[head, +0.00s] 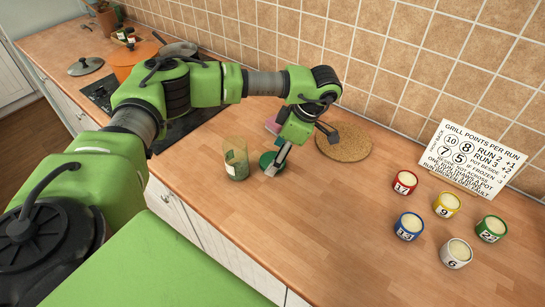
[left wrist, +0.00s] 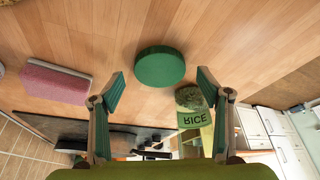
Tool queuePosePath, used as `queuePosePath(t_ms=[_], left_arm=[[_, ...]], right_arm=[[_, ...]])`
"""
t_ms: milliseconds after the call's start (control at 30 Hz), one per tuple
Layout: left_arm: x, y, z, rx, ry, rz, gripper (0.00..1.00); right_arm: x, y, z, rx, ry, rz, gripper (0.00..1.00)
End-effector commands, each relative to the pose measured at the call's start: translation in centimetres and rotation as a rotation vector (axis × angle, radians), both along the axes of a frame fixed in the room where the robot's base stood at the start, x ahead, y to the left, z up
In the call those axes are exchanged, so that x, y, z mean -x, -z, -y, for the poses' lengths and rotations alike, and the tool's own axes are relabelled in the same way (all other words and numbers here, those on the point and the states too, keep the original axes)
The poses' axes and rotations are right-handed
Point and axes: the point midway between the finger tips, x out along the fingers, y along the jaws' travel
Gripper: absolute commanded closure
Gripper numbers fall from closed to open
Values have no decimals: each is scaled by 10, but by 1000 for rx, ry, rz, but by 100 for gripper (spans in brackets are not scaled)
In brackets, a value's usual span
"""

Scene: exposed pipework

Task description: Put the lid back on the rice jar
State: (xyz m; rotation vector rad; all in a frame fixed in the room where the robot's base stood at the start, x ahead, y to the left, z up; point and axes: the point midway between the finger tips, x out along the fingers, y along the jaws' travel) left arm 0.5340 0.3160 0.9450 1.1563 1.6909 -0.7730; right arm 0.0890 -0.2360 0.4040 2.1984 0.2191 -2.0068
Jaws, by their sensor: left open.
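The rice jar (head: 236,162) stands upright on the wooden counter, with no lid on it. Its green RICE label shows in the left wrist view (left wrist: 195,118), just beyond the right finger. A round green lid (head: 266,159) lies on the counter close to the right of the jar. It also shows in the left wrist view (left wrist: 160,68), ahead of the fingers and centred between them. My left gripper (head: 302,152) is open and empty, above the counter by the lid. One finger partly covers the lid in the head view. My right gripper is in neither view.
A pink block (left wrist: 55,80) lies behind the lid. A round cork mat (head: 343,143) lies near the tiled wall. Several numbered pots, one red (head: 404,183), stand at the right before a sign (head: 470,157). An orange pot (head: 130,62) is far left.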

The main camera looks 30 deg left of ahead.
Motion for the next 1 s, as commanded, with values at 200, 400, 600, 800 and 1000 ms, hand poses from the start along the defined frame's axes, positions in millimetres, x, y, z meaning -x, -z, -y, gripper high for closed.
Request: queuePosePath(t_ms=[200, 400, 600, 800, 1000], left_arm=[[2, 12, -5, 1, -1, 1, 30], [2, 12, -5, 0, -1, 0, 30], [2, 11, -4, 0, 0, 0, 58], [2, 11, -4, 0, 0, 0, 58], [2, 10, -4, 0, 0, 1, 58]], right_arm=[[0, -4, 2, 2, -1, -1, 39], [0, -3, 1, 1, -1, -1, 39], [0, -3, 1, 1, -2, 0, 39], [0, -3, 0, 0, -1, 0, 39], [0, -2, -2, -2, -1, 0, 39]])
